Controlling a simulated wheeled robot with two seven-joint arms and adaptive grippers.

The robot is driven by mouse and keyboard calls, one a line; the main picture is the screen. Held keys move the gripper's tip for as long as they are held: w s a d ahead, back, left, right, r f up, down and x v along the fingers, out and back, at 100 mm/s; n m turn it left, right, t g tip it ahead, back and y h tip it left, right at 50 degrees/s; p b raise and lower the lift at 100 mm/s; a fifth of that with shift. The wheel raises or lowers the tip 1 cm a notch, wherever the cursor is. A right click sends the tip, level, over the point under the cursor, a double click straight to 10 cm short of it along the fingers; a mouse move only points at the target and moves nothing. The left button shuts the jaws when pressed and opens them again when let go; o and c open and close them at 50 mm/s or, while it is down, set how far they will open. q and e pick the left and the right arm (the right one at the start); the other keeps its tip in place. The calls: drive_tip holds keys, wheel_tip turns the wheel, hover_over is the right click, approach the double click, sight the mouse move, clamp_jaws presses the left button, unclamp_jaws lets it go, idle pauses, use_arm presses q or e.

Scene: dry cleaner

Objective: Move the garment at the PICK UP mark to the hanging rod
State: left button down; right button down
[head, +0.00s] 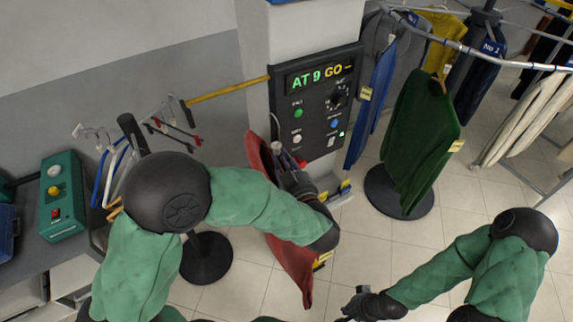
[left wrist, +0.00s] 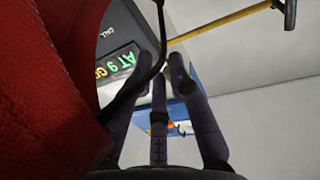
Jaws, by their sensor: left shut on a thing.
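A red garment (head: 293,275) hangs from my left gripper (head: 283,165), in front of the dark control panel on the pillar. In the left wrist view the red garment (left wrist: 45,80) fills the left side. Its dark hanger wire (left wrist: 158,45) runs to the fingers of my left gripper (left wrist: 163,75), which is shut on it. My forearm hides part of the garment in the head view. A chrome rail (head: 450,43) curves across the upper right with garments hanging from it. My right gripper (head: 350,306) is low at the bottom centre, with no garment seen in it.
The control panel (head: 315,105) reads "AT 9 GO". A yellow bar (head: 228,90) reaches left from the pillar. A green garment (head: 420,135) and a blue one (head: 372,100) hang right of the panel. Empty hangers (head: 110,165) hang at left, near a green button box (head: 62,195).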

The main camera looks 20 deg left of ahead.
use_arm(q)
drive_tip(key=shift+s+a+r+b+x, duration=0.1)
drive_tip(key=shift+s+a+b+x, duration=0.3)
drive_tip(key=shift+x, duration=2.1)
drive_tip(key=shift+s+a+r+b+x, duration=0.15)
drive_tip(key=shift+b+x, duration=0.4)
drive_tip(key=shift+x, duration=1.9)
drive_tip(key=shift+s+a+b+x, duration=0.2)
drive_tip(key=shift+a+b+x, duration=0.2)
drive_tip(key=shift+x, duration=2.1)
drive_tip(key=shift+d, duration=0.1)
drive_tip(key=shift+r, duration=0.1)
drive_tip(key=shift+w+a+p, duration=0.4)
drive_tip(key=shift+a+p, duration=0.1)
drive_tip(key=shift+a, duration=0.15)
drive_tip(key=shift+s+a+b+x, duration=0.1)
drive_tip(key=shift+a+b+x, duration=0.1)
drive_tip(key=shift+x, duration=1.2)
drive_tip(key=shift+s+a+b+x, duration=0.1)
drive_tip(key=shift+s+b+x, duration=0.05)
drive_tip(key=shift+x, duration=1.3)
